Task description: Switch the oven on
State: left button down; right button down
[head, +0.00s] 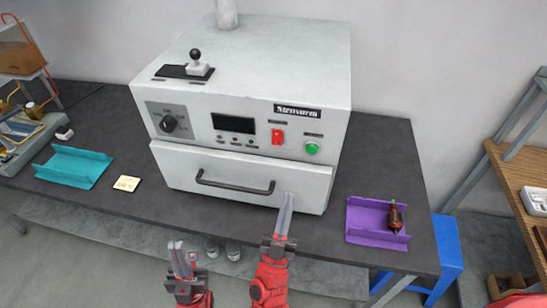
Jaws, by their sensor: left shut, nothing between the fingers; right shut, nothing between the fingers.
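A pale grey oven (245,75) labelled "Stenvurm" stands on the dark bench. Its front panel has a black rotary knob (169,123), a blank dark display (234,123), a red switch (278,136) and a round green button (312,148). Below is a closed front with a dark bar handle (235,186). My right gripper (288,197) is shut and empty, in front of the lower right of the oven, below the red switch; contact cannot be told. My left gripper (177,247) is shut and empty, lower left, before the bench edge.
A black-knobbed lever (196,62) stands on the oven's top. A teal tray (74,167) and a small yellowish note (127,183) lie left. A purple tray (364,221) holding a brown-and-red tool (395,216) lies right. A blue stool (447,240) and wooden shelving stand further right.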

aim_at(276, 140)
jog(key=w+a+f+n+g+y, duration=0.1)
jog(key=a+f+n+y, duration=0.1)
jog(key=a, duration=0.3)
jog(key=shift+w+a+f+y, duration=0.15)
jog(key=shift+a+f+y, duration=0.15)
jog(key=shift+y, duration=0.1)
jog(key=shift+d, duration=0.1)
jog(key=shift+r, duration=0.1)
jog(key=shift+w+d+f+p+x, duration=0.1)
jog(key=shift+w+f+p+x, duration=0.25)
jog(key=shift+p+x, duration=1.3)
jog(key=shift+w+d+f+p+x, duration=0.1)
jog(key=shift+w+f+p+x, duration=0.3)
jog(key=shift+x, duration=2.2)
jog(key=shift+w+d+f+p+x, duration=0.15)
jog(key=shift+f+p+x, duration=0.3)
jog(key=shift+p+x, duration=1.3)
jog(key=shift+w+r+b, duration=0.25)
jog(key=shift+b, duration=0.15)
